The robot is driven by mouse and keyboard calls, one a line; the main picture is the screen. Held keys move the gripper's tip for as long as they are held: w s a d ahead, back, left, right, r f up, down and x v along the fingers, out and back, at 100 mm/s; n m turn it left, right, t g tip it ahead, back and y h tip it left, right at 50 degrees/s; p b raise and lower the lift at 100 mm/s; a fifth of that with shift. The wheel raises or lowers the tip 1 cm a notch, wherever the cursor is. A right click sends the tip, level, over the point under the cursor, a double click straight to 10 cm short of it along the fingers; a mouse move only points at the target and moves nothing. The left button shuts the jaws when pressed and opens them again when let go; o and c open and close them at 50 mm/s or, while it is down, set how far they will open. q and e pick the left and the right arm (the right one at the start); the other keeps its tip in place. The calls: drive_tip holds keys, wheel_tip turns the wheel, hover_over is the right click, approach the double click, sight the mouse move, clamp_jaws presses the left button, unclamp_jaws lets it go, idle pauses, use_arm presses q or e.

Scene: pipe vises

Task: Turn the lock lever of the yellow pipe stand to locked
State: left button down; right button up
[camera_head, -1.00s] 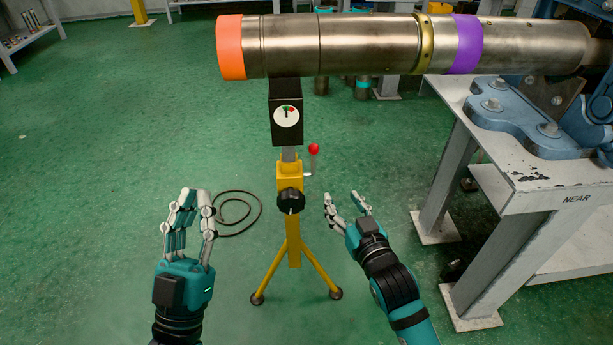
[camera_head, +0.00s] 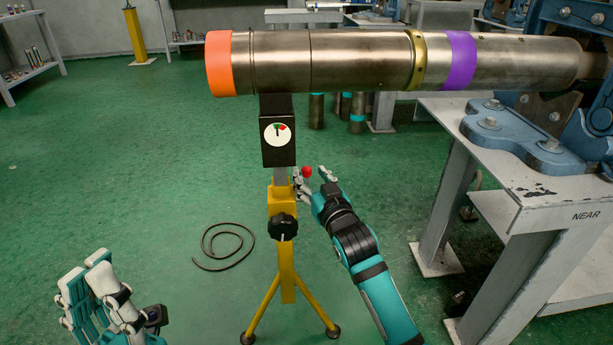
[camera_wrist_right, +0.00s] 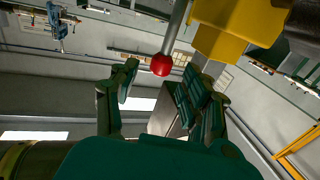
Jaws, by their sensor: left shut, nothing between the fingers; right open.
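The yellow pipe stand (camera_head: 286,262) stands upright on the floor under the pipe's orange end, with a black knob (camera_head: 283,226) on its front. Its lock lever has a red ball (camera_head: 307,172) on the right side of the yellow collar. In the right wrist view the red ball (camera_wrist_right: 162,64) and its grey rod (camera_wrist_right: 176,25) point toward my open fingers. My right gripper (camera_head: 312,183) is open around the red ball's place, with fingers to both sides; contact cannot be told. My left gripper (camera_head: 95,285) is shut and empty at the lower left, away from the stand.
A long steel pipe (camera_head: 360,62) with orange, yellow and purple bands lies above the stand and runs to a blue vise (camera_head: 520,135) on a grey bench (camera_head: 540,185). A black box with a gauge (camera_head: 277,134) sits under the pipe. A dark cable (camera_head: 225,246) lies on the floor.

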sight(308, 172)
drive_tip(key=shift+b+x, duration=0.45)
drive_tip(key=shift+x, duration=1.25)
clamp_jaws()
